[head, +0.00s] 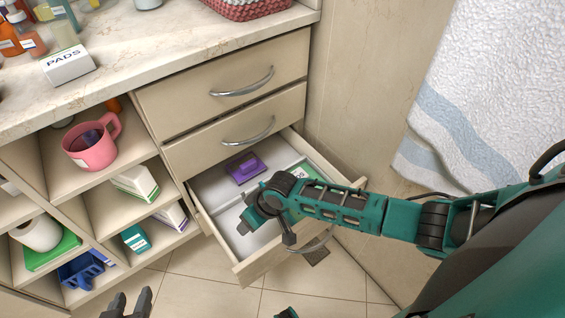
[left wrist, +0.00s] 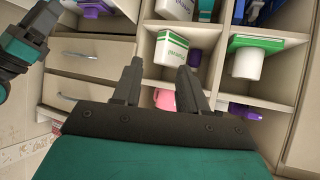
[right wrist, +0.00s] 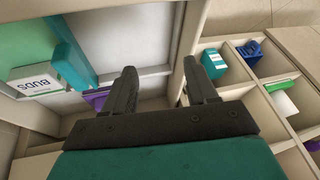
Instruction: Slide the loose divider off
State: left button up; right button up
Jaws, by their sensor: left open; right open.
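The bottom drawer (head: 205,216) stands open. A teal bar (right wrist: 72,52) stands in it in the right wrist view; it may be the loose divider, but I cannot be sure. A pale strip (right wrist: 125,76) crosses the drawer there. My arm hides part of the drawer in the head view. My left gripper (head: 131,299) is open and empty in front of the shelves, also in the left wrist view (left wrist: 160,67).
A purple item (head: 245,168) and a BUDS box (right wrist: 36,82) lie in the drawer. Two shut drawers sit above it. Open shelves to the left hold a pink mug (head: 92,148), boxes and a blue holder (head: 82,270). A towel (head: 490,90) hangs at right.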

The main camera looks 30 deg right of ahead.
jog(key=w+d+r+m+g+h+p, duration=0.1)
jog(key=w+d+r+h, duration=0.15)
jog(key=d, duration=0.35)
jog(key=w+d+r+m+g+h+p, duration=0.1)
jog(key=w+d+r+p, duration=0.15)
jog(key=d, duration=0.35)
jog(key=f+b, duration=0.2)
jog(key=w+f+b, duration=0.1)
jog(key=f+b, duration=0.1)
jog(key=b, duration=0.1)
jog(key=f+b, duration=0.2)
jog(key=shift+w+a+f+b, duration=0.1)
jog(key=shift+w+a+b, duration=0.05)
jog(key=shift+w+b, duration=0.25)
jog(key=f+b, duration=0.4)
jog(key=w+f+b, duration=0.1)
jog(key=b, duration=0.2)
jog(key=shift+f, duration=0.4)
jog(key=shift+f+b, duration=0.25)
jog(key=shift+b, duration=0.2)
jog(key=shift+a+f+b, duration=0.1)
jog(key=shift+f+b, duration=0.25)
jog(key=shift+b, duration=0.1)
pick_arm(q)
notch_tip(320, 180, down, 8)
jog(key=d, duration=0.2)
jog(key=shift+w+d+f+h, duration=0.15)
jog(key=shift+w+d+h, duration=0.1)
jog(key=shift+w+h, duration=0.2)
